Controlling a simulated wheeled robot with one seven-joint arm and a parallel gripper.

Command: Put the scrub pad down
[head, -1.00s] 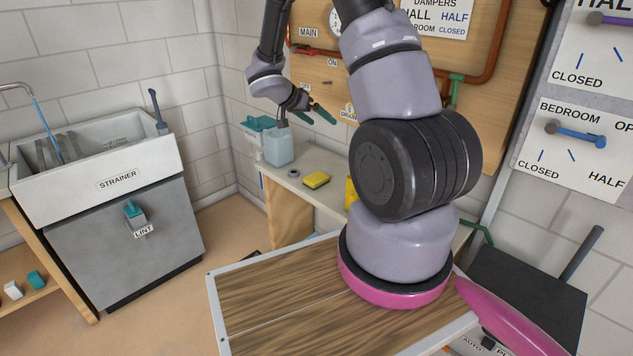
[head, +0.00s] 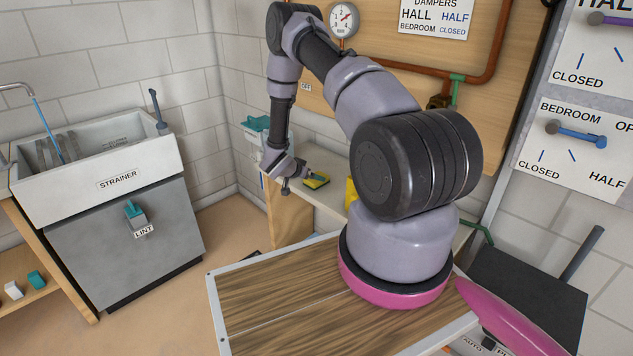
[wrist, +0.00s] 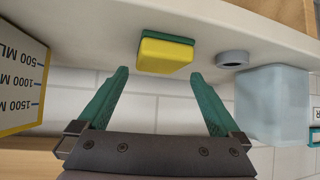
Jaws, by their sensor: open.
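The scrub pad (head: 317,182), a yellow block with a green layer, rests on the pale shelf (head: 333,205). In the wrist view the pad (wrist: 166,54) sits just beyond the fingertips, roughly centred between them and not gripped. My gripper (wrist: 160,80) is open, its two teal fingers spread apart and empty. In the head view my gripper (head: 303,177) is low over the shelf, at the left of the pad and partly covering it.
A grey ring (wrist: 232,58) lies beside the pad. A translucent bluish container (wrist: 272,105) stands past the ring. A yellow measuring container (wrist: 22,82) with volume marks stands on the pad's other side. A pipe board with a gauge (head: 344,19) is behind.

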